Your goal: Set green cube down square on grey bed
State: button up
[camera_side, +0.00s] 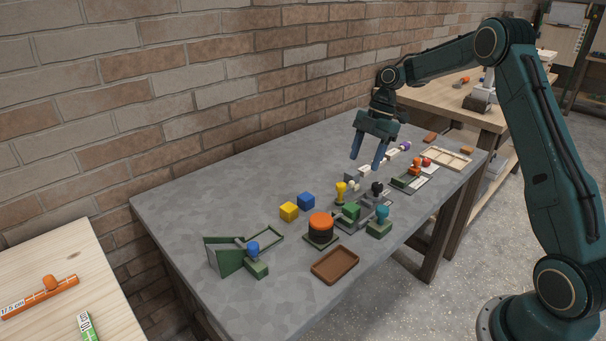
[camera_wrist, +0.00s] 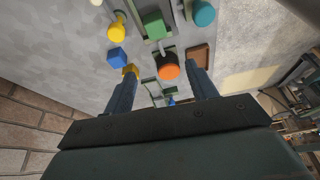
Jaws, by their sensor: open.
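The green cube (camera_side: 351,211) is on a low grey fixture near the middle of the table, which I take for the grey bed. The cube also shows at the top of the wrist view (camera_wrist: 154,25). I cannot tell whether it sits flat and square there, as its lower edges are partly hidden. My gripper (camera_side: 366,164) is open and empty, pointing down, above the table and beyond the cube, apart from it. In the wrist view its two fingers (camera_wrist: 163,72) are spread wide with nothing between them gripped.
An orange-topped round button (camera_side: 321,222), yellow knob (camera_side: 341,190) and teal knob (camera_side: 382,213) stand close around the cube. A yellow cube (camera_side: 289,211) and blue cube (camera_side: 306,201) lie to the left. A brown tray (camera_side: 335,277) lies in front. The table's left rear is clear.

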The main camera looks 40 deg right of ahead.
jog(key=s+a+r+m+t+h, duration=0.2)
jog(key=s+a+r+m, duration=0.6)
jog(key=s+a+r, duration=0.45)
jog(key=s+a+r+m+t+h, duration=0.1)
jog(key=s+m, duration=0.3)
jog(key=s, duration=0.5)
jog(key=s+a+m+t+h, duration=0.1)
jog(key=s+a+m+t, duration=0.1)
jog(key=s+m, duration=0.3)
jog(key=s+a, duration=0.1)
jog(key=s, duration=0.3)
jog(key=shift+r, duration=0.4)
